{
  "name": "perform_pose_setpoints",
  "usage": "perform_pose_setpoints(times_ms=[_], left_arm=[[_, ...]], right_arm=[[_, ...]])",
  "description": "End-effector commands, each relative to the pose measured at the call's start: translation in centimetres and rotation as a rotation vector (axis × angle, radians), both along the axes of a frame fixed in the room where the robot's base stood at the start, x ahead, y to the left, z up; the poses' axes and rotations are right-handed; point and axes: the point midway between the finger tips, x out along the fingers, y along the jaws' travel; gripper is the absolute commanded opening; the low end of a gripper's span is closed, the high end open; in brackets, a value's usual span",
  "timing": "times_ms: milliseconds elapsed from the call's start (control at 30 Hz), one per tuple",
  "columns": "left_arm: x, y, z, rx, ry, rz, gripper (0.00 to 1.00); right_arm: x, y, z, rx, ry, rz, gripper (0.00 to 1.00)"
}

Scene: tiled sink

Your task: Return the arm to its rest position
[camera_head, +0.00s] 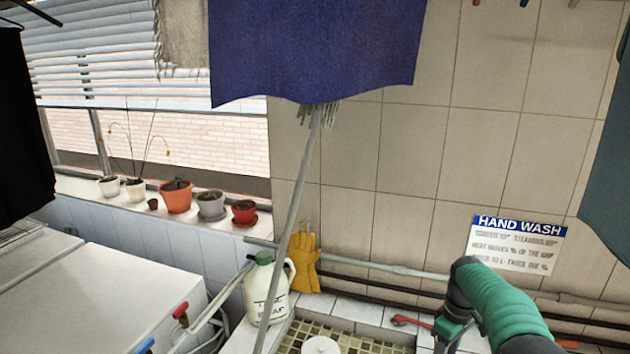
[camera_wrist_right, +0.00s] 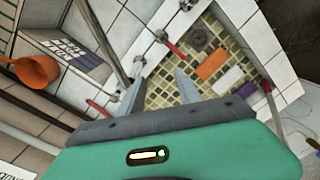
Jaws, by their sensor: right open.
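My right arm (camera_head: 500,305), green and black, reaches in from the lower right of the head view, in front of the tiled wall. Its gripper does not show clearly there. In the right wrist view my right gripper (camera_wrist_right: 160,78) is open, its two grey fingers apart with nothing seen between them. It is above the tiled sink basin (camera_wrist_right: 165,97), whose mosaic floor also shows at the bottom of the head view (camera_head: 350,345). My left gripper is not in view.
A white soap jug (camera_head: 267,292) and yellow gloves (camera_head: 304,262) are by the sink. A pole (camera_head: 296,210) rises beside them. Orange (camera_wrist_right: 212,65) and purple (camera_wrist_right: 229,81) blocks lie in the basin. A blue cloth (camera_head: 315,50) hangs above.

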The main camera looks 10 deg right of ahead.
Motion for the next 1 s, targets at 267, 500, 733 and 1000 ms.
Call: perform_pose_setpoints(times_ms=[267, 500, 733, 1000], left_arm=[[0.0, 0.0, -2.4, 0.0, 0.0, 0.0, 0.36], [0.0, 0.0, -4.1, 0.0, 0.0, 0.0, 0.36], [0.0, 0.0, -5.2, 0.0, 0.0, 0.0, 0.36], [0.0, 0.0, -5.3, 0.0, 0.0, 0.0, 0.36]], right_arm=[[-3.0, 11.3, -2.1, -0.046, -0.082, -0.114, 0.41], [-9.8, 19.2, -4.7, -0.042, -0.169, -0.24, 0.41], [-17.2, 23.7, -7.4, -0.007, -0.234, -0.354, 0.41], [-19.2, 24.6, -8.1, 0.006, -0.249, -0.39, 0.37]])
